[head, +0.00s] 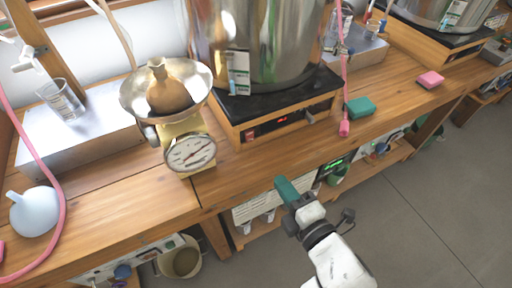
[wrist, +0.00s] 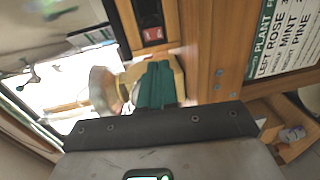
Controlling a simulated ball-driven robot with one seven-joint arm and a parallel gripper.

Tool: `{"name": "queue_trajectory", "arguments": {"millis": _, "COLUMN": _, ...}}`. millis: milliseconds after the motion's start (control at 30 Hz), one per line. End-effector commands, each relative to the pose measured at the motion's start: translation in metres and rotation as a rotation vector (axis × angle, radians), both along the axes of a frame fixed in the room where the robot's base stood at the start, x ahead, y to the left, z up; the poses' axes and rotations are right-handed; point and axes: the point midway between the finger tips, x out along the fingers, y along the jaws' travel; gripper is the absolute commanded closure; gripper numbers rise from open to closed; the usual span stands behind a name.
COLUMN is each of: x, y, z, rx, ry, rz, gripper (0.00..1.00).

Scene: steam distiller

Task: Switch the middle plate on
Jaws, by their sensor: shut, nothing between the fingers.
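The middle plate (head: 240,106) is a black hot plate in a wooden frame, with a large steel pot (head: 262,45) on it. Its front panel has a red rocker switch (head: 249,134) at the left, a lit red display (head: 282,119) and a knob (head: 310,117) at the right. The switch also shows in the wrist view (wrist: 152,34), just beyond my fingertips; its position is too small to tell. My gripper (head: 283,184) has teal fingers, shut and empty. It is in front of the bench edge, below the panel and apart from it. The fingers show in the wrist view (wrist: 156,85).
A kitchen scale (head: 190,152) with a brown pot stands left of the plate. A green block (head: 360,107) and pink hose end (head: 344,128) lie to its right. A second plate (head: 432,37) with a pot stands far right. A sign (wrist: 290,35) is on the bench front.

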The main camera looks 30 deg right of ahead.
Motion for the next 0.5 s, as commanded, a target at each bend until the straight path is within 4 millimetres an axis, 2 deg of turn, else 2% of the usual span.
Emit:
{"name": "queue_trajectory", "arguments": {"millis": 167, "x": 0.024, "y": 0.0, "z": -0.001, "rx": 0.0, "ry": -0.004, "rz": 0.001, "gripper": 1.0}}
{"name": "queue_trajectory", "arguments": {"millis": 500, "x": 0.085, "y": 0.0, "z": -0.009, "rx": 0.001, "ry": -0.003, "rz": -0.001, "gripper": 1.0}}
